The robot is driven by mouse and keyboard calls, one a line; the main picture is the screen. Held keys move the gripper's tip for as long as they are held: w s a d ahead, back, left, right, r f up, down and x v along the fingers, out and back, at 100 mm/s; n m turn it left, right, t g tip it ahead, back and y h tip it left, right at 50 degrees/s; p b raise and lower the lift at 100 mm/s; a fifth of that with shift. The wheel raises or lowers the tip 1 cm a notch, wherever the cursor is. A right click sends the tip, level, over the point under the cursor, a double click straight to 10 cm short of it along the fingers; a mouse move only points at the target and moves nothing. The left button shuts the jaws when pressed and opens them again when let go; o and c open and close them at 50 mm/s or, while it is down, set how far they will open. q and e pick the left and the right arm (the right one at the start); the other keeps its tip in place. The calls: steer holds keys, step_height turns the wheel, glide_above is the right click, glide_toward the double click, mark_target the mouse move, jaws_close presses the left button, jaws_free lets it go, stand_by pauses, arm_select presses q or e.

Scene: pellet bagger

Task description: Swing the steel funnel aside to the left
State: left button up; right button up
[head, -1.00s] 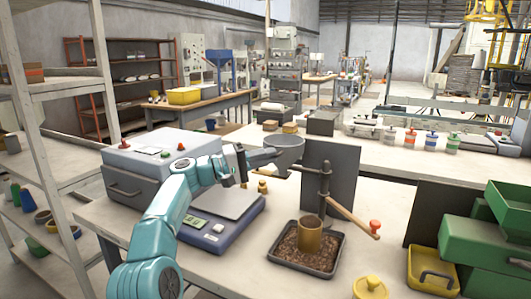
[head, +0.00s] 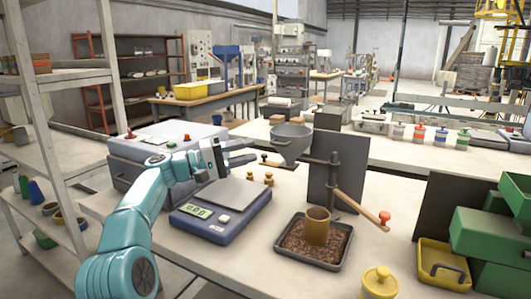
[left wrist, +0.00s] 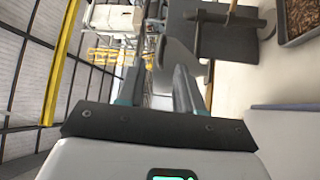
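The grey steel funnel (head: 292,141) hangs from a dark upright post (head: 334,180), up and to the left of the brown tube (head: 318,226) in the pellet tray (head: 333,264). My left gripper (head: 249,152) is left of the funnel, above the scale, with its fingers apart and pointing toward the funnel. A small gap shows between fingertips and funnel. In the left wrist view the two fingers (left wrist: 158,85) are apart with nothing held between them; a grey surface, perhaps the funnel, lies beyond the right finger. My right gripper is not in view.
The blue scale (head: 222,225) sits below my left gripper, with brass weights (head: 268,178) beside it. A dark upright panel (head: 345,150) stands behind the post. A wooden lever with a red knob (head: 384,216) sticks out right. Green bins (head: 490,235) and a yellow tray (head: 425,260) are at right.

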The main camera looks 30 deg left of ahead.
arm_select(q)
steer(key=v, duration=0.9)
steer(key=shift+s+f, duration=0.1)
